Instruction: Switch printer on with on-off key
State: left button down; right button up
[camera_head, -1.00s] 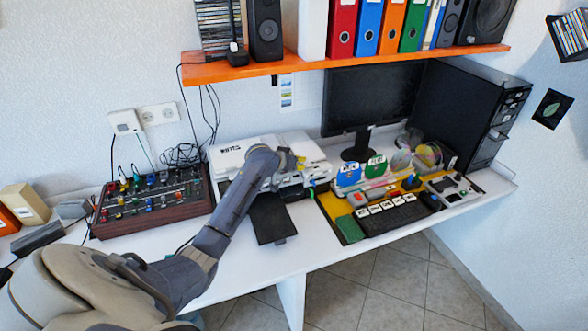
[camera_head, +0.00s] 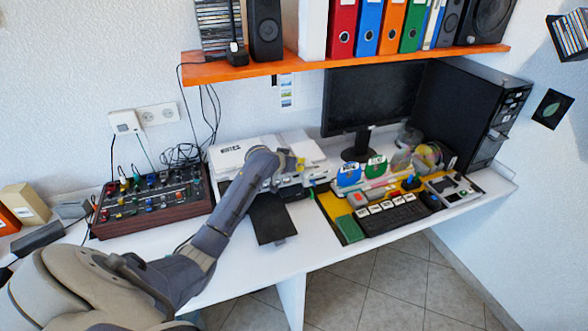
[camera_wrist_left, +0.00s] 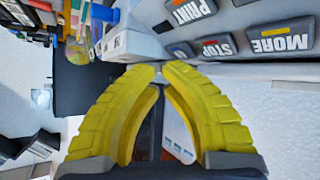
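The white printer (camera_head: 309,148) stands on the desk against the wall, left of the monitor. My left gripper (camera_head: 299,163) is at the printer's front and covers part of it. In the left wrist view its yellow fingers (camera_wrist_left: 158,70) curve together, with the tips almost meeting and nothing visibly held. The tips are close to the printer's front panel. Dark keys show there: a PRINT key (camera_wrist_left: 190,11), a STOP key (camera_wrist_left: 215,47) and a MORE key (camera_wrist_left: 280,40), upside down. I cannot make out the on-off key. Whether the tips touch the panel is unclear. My right gripper is out of view.
A knob-covered mixer box (camera_head: 152,203) stands left of the printer. An orange shelf (camera_head: 345,63) hangs above. The white desk front (camera_head: 235,255) is clear.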

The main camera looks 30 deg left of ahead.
pick_arm(q)
jog(key=shift+w+a+f, duration=0.15)
jog(key=shift+a+f, duration=0.05)
jog(key=shift+f, duration=0.3)
dwell(1.0)
jog(key=shift+r, duration=0.1)
jog(key=shift+s+d+r, duration=0.3)
jog(key=shift+d+r, duration=0.05)
jog(key=shift+r, duration=0.35)
jog(key=shift+r, duration=0.15)
jog(key=shift+s+d+r, duration=0.3)
jog(key=shift+d+r, duration=0.1)
jog(key=shift+r, duration=0.45)
jog(key=shift+s+d+r, duration=0.25)
jog(key=shift+d+r, duration=0.1)
jog(key=shift+r, duration=0.45)
jog(key=shift+s+d+r, duration=0.3)
jog(key=shift+d+r, duration=0.1)
jog(key=shift+r, duration=0.45)
